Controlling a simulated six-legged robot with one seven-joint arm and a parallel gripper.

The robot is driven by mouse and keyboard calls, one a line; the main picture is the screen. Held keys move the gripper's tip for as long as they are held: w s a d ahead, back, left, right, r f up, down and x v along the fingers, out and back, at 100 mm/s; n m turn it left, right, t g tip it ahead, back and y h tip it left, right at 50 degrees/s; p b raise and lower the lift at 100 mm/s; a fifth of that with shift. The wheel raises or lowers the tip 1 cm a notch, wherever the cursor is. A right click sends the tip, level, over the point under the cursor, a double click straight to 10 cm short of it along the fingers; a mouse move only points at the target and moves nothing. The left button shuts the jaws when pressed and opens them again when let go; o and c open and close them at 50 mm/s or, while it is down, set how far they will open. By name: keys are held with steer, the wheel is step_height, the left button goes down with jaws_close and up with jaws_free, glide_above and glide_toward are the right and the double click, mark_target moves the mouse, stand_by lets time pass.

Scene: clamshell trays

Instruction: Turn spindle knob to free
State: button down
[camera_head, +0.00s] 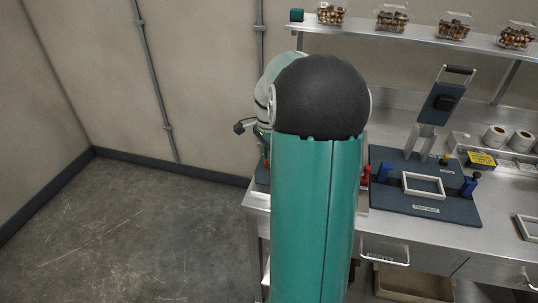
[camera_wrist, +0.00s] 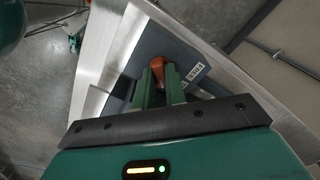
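An orange-brown knob (camera_wrist: 157,63), which I take to be the spindle knob, stands on a dark blue-grey plate (camera_wrist: 185,43) in the wrist view. A white label (camera_wrist: 196,72) with dark lettering, apparently reading FREE, lies just right of the knob. The two green fingers of my gripper (camera_wrist: 160,75) point at the knob, and their tips lie on either side of it. I cannot tell whether they press on it. The fingers hide the knob's lower part.
A steel bench (camera_head: 385,233) carries a dark press board (camera_head: 450,208) with a white frame (camera_head: 423,185) and a raised lever (camera_head: 440,102). Filled clear trays (camera_head: 392,18) stand on the shelf above. White rolls (camera_head: 495,136) sit at the right. The floor at left is clear.

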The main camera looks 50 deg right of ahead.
steer(key=shift+n, duration=0.5)
steer(key=n, duration=0.8)
steer(key=shift+n, duration=0.3)
steer(key=n, duration=0.4)
steer(key=shift+n, duration=2.2)
steer(key=c, duration=1.4)
jaws_free()
steer(key=shift+c, duration=0.2)
steer(key=shift+r, duration=0.15)
